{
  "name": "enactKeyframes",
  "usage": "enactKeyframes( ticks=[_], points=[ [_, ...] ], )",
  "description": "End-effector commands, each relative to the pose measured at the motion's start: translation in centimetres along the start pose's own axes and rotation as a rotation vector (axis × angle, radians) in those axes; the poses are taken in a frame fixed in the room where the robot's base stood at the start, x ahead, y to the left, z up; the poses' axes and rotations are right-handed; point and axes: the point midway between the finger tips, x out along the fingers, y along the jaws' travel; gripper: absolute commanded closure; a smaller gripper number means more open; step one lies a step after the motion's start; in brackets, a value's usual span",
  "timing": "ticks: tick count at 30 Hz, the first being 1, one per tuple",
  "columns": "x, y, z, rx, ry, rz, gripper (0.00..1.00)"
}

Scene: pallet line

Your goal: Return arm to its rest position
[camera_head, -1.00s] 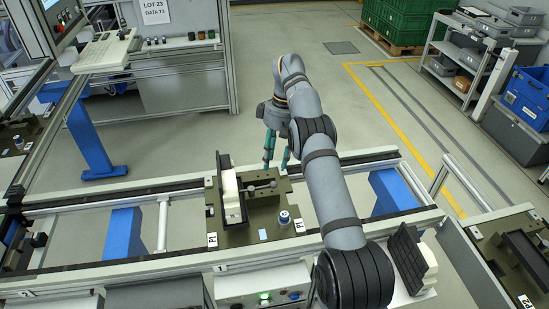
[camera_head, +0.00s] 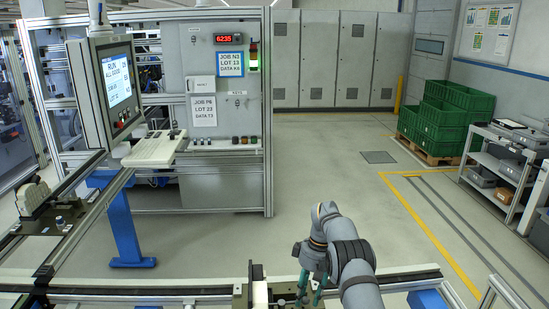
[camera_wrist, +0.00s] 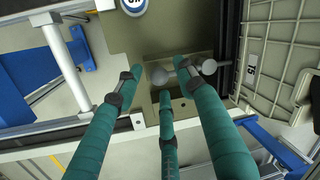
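My arm (camera_head: 356,270) reaches in from the bottom right of the head view. My gripper (camera_head: 310,290) hangs with its teal fingers pointing down beside the pallet's upright white block (camera_head: 260,293). In the wrist view my gripper (camera_wrist: 158,82) has its three fingers spread apart, with nothing held between them. Beyond the fingertips are the olive pallet plate (camera_wrist: 150,35) and a grey dumbbell-shaped part (camera_wrist: 208,67). The right finger partly covers that part. I cannot tell how far the tips are from it.
A conveyor rail (camera_head: 150,290) runs along the bottom. A monitor (camera_head: 116,85) and keyboard (camera_head: 155,150) stand at the left, near a control cabinet (camera_head: 225,70). Green crates (camera_head: 450,115) and a grey shelf cart (camera_head: 505,165) stand at the right. The middle floor is clear.

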Motion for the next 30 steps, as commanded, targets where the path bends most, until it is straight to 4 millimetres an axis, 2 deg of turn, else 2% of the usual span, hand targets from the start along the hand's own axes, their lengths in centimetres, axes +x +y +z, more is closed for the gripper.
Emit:
enactKeyframes(
  ticks=[2, 20, 23, 30],
  points=[
    [0.7, 0.1, 0.0, 0.001, 0.0, -0.001, 0.61],
    [0.2, 0.0, 0.0, 0.01, 0.003, 0.0, 0.61],
    [-0.6, 0.0, -0.1, 0.0, 0.002, 0.001, 0.61],
    [-5.1, -0.8, -0.1, 0.001, 0.005, 0.004, 0.61]
  ],
)
